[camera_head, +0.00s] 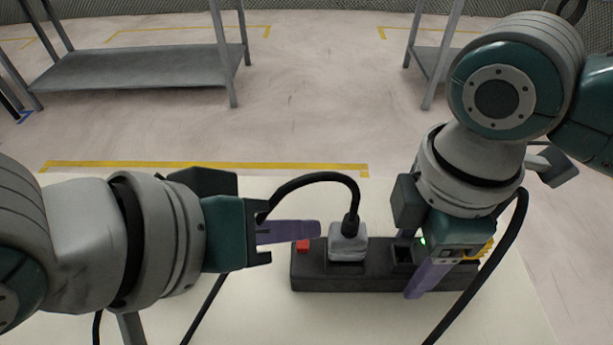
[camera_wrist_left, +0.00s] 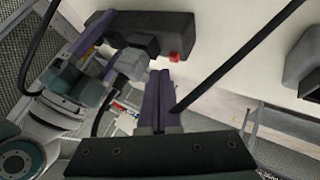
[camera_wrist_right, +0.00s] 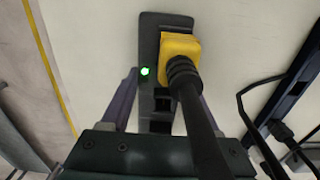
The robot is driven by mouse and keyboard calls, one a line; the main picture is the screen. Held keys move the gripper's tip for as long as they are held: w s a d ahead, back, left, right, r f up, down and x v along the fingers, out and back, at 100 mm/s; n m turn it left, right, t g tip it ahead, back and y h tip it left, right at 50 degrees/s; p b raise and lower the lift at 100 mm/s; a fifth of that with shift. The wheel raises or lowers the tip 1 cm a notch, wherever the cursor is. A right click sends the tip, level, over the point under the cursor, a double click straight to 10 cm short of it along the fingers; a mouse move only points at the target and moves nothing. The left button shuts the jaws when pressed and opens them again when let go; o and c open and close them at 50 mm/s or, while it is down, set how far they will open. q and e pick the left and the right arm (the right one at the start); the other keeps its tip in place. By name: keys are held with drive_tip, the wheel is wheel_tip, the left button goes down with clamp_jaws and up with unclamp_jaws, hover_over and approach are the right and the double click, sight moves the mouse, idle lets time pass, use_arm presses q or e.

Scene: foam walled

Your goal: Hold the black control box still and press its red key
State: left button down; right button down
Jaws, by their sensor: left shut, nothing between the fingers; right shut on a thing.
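The black control box (camera_head: 380,277) lies on the pale table in the head view; it also shows in the left wrist view (camera_wrist_left: 150,30) and the right wrist view (camera_wrist_right: 164,20). Its red key (camera_head: 302,246) is at the left end and shows in the left wrist view (camera_wrist_left: 175,57). My right gripper (camera_head: 412,265) is shut across the box near its right end, one finger on each long side. My left gripper (camera_head: 318,230) is shut and empty, its fingertips just above and beside the red key. I cannot tell whether they touch it.
A grey plug (camera_head: 348,243) with a black cable sits in the box. A yellow plug (camera_wrist_right: 180,47) sits beside a lit green lamp (camera_wrist_right: 145,72), its thick cable passing my right gripper. Grey metal shelves (camera_head: 150,68) stand beyond the table.

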use_arm(q)
drive_tip(key=shift+f, duration=0.45)
drive_tip(key=shift+f, duration=0.5)
idle(0.9)
drive_tip(key=shift+r, duration=0.9)
drive_tip(key=shift+r, duration=0.1)
wheel_tip(320, 180, up, 5)
drive_tip(key=shift+f, duration=0.1)
idle(0.7)
